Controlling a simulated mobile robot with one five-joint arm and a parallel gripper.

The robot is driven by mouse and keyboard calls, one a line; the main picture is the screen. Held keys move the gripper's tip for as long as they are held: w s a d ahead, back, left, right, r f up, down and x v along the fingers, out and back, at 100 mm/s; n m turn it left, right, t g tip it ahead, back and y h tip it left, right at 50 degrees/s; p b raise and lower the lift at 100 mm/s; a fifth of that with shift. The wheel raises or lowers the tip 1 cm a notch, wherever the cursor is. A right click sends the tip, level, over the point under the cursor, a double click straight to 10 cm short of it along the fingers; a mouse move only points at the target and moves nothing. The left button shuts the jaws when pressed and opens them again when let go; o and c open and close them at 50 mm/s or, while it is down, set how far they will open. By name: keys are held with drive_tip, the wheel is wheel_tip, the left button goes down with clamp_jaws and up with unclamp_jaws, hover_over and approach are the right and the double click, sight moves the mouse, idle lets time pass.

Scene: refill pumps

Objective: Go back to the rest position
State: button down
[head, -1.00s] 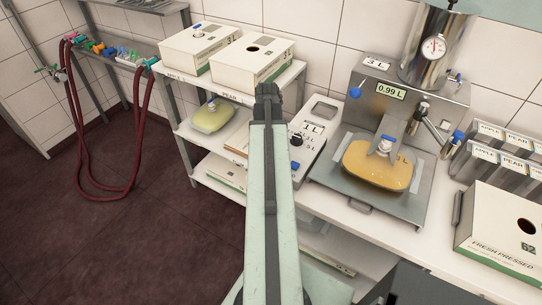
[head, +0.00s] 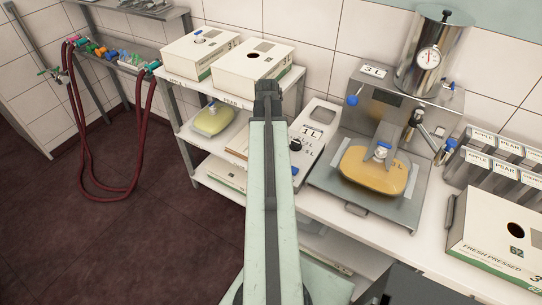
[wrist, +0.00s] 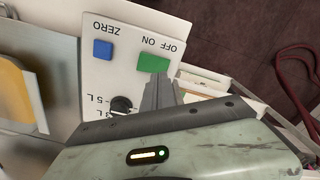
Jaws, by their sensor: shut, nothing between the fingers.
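My gripper (head: 268,90) is shut and empty at the end of my raised arm, which reaches up the middle of the head view. It shows in front of the white shelf and left of the control panel (head: 307,140). In the wrist view the closed fingers (wrist: 160,92) point at the panel, just beside the green ON/OFF button (wrist: 153,62). I cannot tell whether they touch it. A blue ZERO button (wrist: 103,49) and a black knob (wrist: 121,104) are on the same panel.
Right of the panel, a filled yellow pouch (head: 372,174) lies on the steel filling station (head: 400,120), whose display (head: 386,97) is dark. Two white boxes (head: 253,66) top the shelf. Another box (head: 500,235) stands far right. Red hoses (head: 88,150) hang left. Open floor lies left.

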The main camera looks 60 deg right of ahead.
drive_tip(key=shift+r+p, duration=0.5)
drive_tip(key=shift+r, duration=0.35)
drive_tip(key=w+a+f+n+b, duration=0.2)
drive_tip(key=w+a+n, duration=0.1)
drive_tip(key=w+a, duration=0.7)
drive_tip(key=w+a+f+n+b, duration=0.2)
drive_tip(key=w+a+n, duration=0.1)
drive_tip(key=w+a, duration=0.7)
drive_tip(key=w+a+f+n+b, duration=0.1)
drive_tip(key=a+n, duration=0.2)
drive_tip(key=a, duration=1.2)
drive_tip(key=a+f+n+b, duration=0.1)
drive_tip(key=a+n, duration=0.2)
drive_tip(key=a, duration=1.2)
drive_tip(key=shift+w+f, duration=0.25)
drive_tip(key=shift+w, duration=0.1)
